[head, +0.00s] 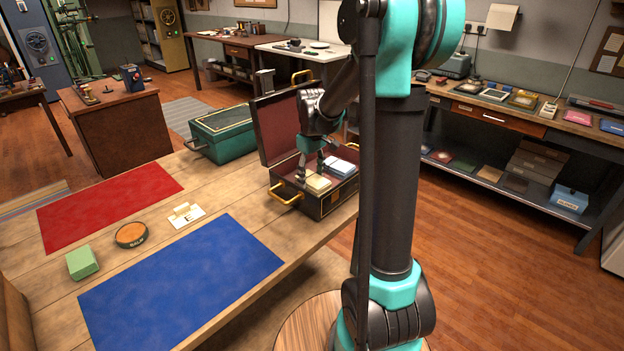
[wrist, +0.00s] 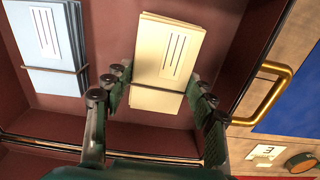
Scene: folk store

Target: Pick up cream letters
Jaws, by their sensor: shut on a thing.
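The cream letters (head: 317,184) are a banded bundle in the open dark case (head: 318,206) with a red lining, at the table's right end. They also show in the wrist view (wrist: 167,55), with a pale label on top and a band across. My gripper (head: 312,172) reaches down into the case and is shut on the cream letters, one finger on each long side. In the wrist view my gripper (wrist: 158,88) holds the bundle's near end. I cannot tell whether the bundle touches the case floor. Light blue letters (head: 342,168) lie beside them, apart from my fingers.
The case's raised lid (head: 277,128) stands behind my gripper. A brass handle (head: 286,194) is on its side. A closed green case (head: 222,133) is to the left. A red mat (head: 110,205), a blue mat (head: 180,285), a green block (head: 82,262) and a round tin (head: 131,235) lie on the table.

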